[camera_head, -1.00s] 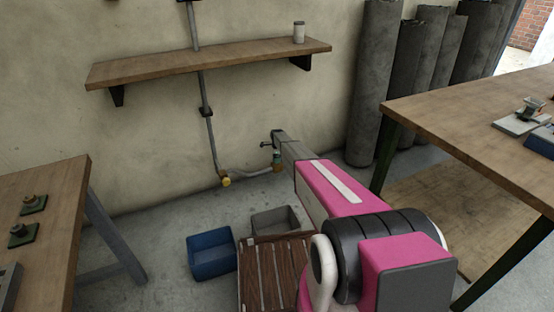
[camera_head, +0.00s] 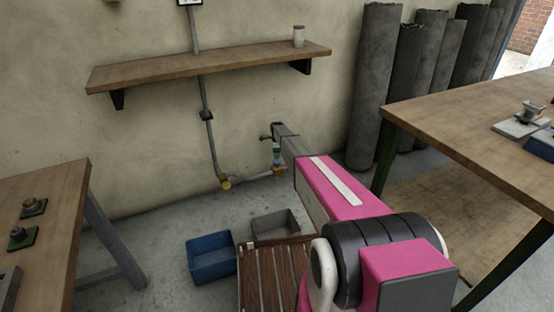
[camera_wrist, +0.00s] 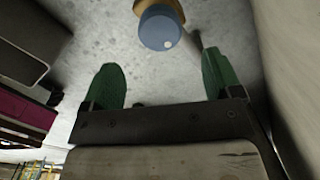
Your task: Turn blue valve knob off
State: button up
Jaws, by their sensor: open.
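A round blue valve knob (camera_wrist: 158,31) with a small pale dot shows at the top of the wrist view. A yellow-brown fitting (camera_wrist: 176,7) sits behind it. My gripper (camera_wrist: 162,66) is open, with its two green fingers apart. The knob lies beyond the fingertips, roughly centred between them, and no contact shows. In the head view, my gripper (camera_head: 277,154) is at the far end of my pink arm, above the pipe's right-hand brass fitting (camera_head: 279,171). The knob is too small or hidden to make out clearly there.
The grey pipe (camera_head: 212,150) runs down the wall and bends right near the floor. A wooden shelf (camera_head: 190,70) hangs above. A blue bin (camera_head: 212,262) and grey bin (camera_head: 274,224) stand below. Tables flank both sides; dark rolls (camera_head: 372,90) stand behind.

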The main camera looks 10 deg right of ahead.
notch_tip(320, 180, up, 3)
jog(key=shift+r, duration=0.2)
